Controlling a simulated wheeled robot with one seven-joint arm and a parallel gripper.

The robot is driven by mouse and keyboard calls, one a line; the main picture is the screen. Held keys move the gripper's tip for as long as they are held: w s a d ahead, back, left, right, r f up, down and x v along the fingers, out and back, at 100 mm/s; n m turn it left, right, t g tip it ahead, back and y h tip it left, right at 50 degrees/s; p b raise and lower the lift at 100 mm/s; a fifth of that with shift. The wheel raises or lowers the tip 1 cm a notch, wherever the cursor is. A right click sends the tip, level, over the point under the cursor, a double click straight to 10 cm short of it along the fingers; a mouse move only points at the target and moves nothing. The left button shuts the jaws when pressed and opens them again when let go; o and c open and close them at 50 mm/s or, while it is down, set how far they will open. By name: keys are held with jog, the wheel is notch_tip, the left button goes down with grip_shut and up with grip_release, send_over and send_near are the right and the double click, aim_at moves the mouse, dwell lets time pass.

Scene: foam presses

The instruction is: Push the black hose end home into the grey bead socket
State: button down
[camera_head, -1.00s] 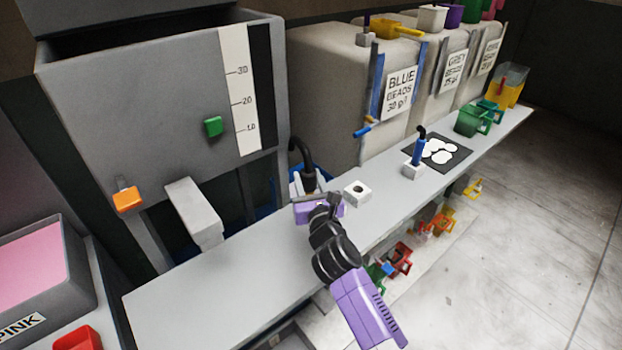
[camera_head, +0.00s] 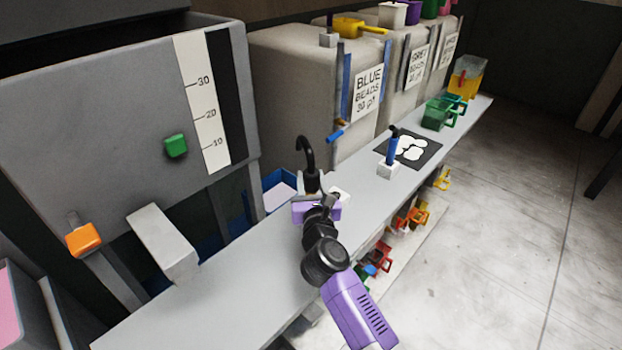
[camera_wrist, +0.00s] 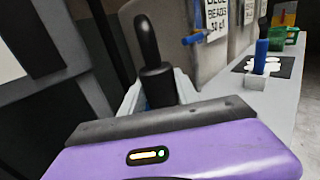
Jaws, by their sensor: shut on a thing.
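My gripper (camera_head: 315,195) is shut on the black hose end, and the black hose (camera_head: 306,152) rises from it and curls over at the top. In the wrist view the hose (camera_wrist: 148,40) stands upright beyond the purple gripper body, with a thicker black collar (camera_wrist: 158,86) at its foot. The hose's lower tip is hidden behind the gripper. A pale block (camera_head: 342,193), which looks like the socket, sits on the bench just right of the gripper, partly covered by it. Its hole cannot be seen now. The hose end appears beside or above it; contact cannot be told.
The long grey bench (camera_head: 220,300) is clear at the near left. A blue hose (camera_head: 392,148) stands upright in a white block (camera_head: 387,171) beside a black mat (camera_head: 432,152) with white discs. A blue bin (camera_head: 279,188) lies behind the gripper.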

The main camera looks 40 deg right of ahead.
jog(key=shift+f+b, duration=2.25)
jog(key=shift+f, duration=0.6)
jog(key=shift+f+b, duration=1.35)
jog(key=shift+f, duration=0.75)
jog(key=c, duration=0.8)
grip_release()
jog(key=shift+r, duration=0.1)
jog(key=shift+s+a, duration=0.15)
jog(key=v, duration=0.7)
jog(key=shift+s+a, duration=0.15)
jog(key=shift+s, duration=0.05)
